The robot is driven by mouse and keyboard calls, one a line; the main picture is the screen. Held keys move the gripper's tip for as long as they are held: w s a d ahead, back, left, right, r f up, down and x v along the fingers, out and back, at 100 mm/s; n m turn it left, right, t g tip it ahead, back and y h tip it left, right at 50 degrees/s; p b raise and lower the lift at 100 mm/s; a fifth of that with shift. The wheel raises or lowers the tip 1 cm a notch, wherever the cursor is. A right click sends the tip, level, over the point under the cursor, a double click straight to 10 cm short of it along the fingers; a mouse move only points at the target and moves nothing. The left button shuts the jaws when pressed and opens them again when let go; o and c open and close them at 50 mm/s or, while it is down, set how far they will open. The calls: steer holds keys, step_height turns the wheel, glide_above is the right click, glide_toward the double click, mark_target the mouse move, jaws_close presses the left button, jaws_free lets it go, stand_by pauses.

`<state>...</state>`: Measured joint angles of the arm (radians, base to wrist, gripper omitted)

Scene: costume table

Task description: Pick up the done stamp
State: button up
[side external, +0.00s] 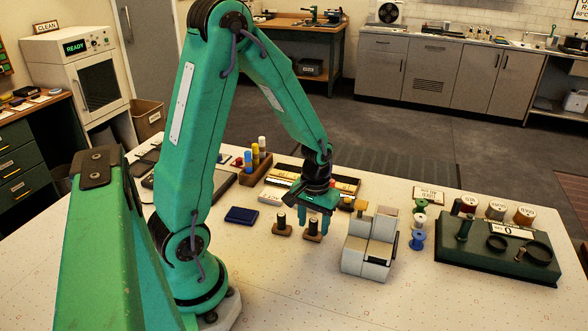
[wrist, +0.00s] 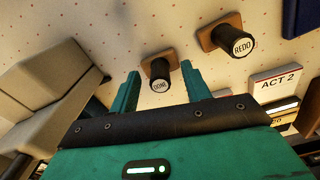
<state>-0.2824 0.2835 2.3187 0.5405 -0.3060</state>
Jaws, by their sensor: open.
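The done stamp (wrist: 160,66) has a dark handle with a DONE label and a brown wooden base. In the wrist view it shows just beyond and between the fingertips of my gripper (wrist: 160,76). In the side view the done stamp (side external: 312,231) stands upright on the table, close under my gripper (side external: 313,222). My gripper is open, pointing down, with its green fingers around or just above the handle; I cannot tell which. It holds nothing.
The similar REDO stamp (wrist: 236,40) stands close beside it, left in the side view (side external: 282,226). A grey blocky device (side external: 370,243) stands close on the right. A blue pad (side external: 241,215) lies left, an ACT 2 card (wrist: 277,82) behind. The table front is clear.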

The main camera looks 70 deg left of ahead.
steer(key=shift+f, duration=0.25)
stand_by(0.3)
jaws_close()
